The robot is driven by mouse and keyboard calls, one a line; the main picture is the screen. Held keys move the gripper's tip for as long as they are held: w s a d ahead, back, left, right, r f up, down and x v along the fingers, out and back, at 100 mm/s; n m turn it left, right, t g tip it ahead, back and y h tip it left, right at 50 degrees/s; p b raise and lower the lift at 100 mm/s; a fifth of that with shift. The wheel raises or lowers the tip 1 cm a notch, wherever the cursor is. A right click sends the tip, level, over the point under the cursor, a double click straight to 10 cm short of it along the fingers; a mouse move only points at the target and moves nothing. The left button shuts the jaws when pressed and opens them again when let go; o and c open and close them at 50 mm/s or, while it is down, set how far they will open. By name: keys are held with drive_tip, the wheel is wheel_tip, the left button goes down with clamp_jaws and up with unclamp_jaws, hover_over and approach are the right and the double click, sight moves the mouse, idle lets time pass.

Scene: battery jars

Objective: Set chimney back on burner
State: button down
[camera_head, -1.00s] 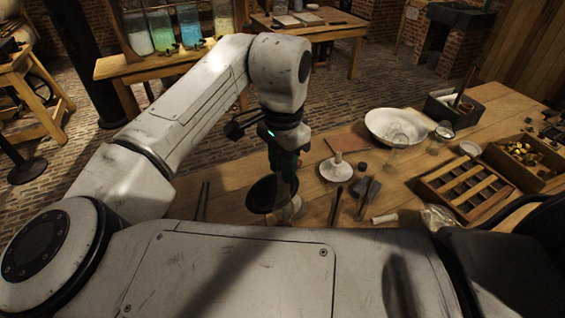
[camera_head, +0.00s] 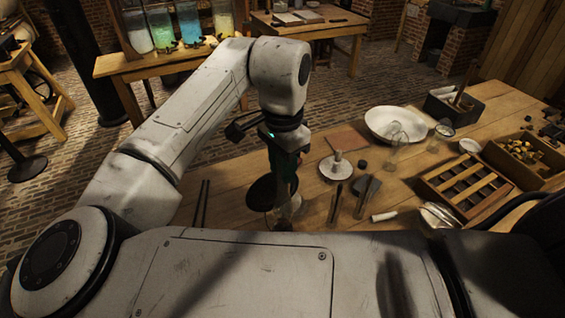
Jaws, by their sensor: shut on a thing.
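My gripper (camera_head: 285,178) points down over the near side of the bench, partly hidden by its own wrist. It is shut on a clear, glass-like piece (camera_head: 288,206), which I take for the chimney; its lower end is hard to make out near my body's edge. A dark round disc (camera_head: 262,193) lies just left of and behind this piece. I cannot tell whether they touch. The burner is not clear to me; a white round dish with an upright knob (camera_head: 336,165), right of my gripper, may be it.
The wooden bench holds a white basin (camera_head: 391,122), a clear glass vessel (camera_head: 396,152), a slotted wooden tray (camera_head: 466,186) and a box of small brass-coloured parts (camera_head: 526,150). Dark tools (camera_head: 364,190) and a white roll (camera_head: 384,216) lie right of my gripper.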

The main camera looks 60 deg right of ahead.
drive_tip(key=shift+f+b, duration=0.8)
drive_tip(key=shift+f, duration=1.05)
idle(1.6)
drive_tip(key=c, duration=0.8)
unclamp_jaws()
drive_tip(key=shift+r, duration=0.1)
wheel_tip(320, 180, up, 11)
drive_tip(key=shift+f+b, duration=0.15)
drive_tip(key=shift+b, duration=0.4)
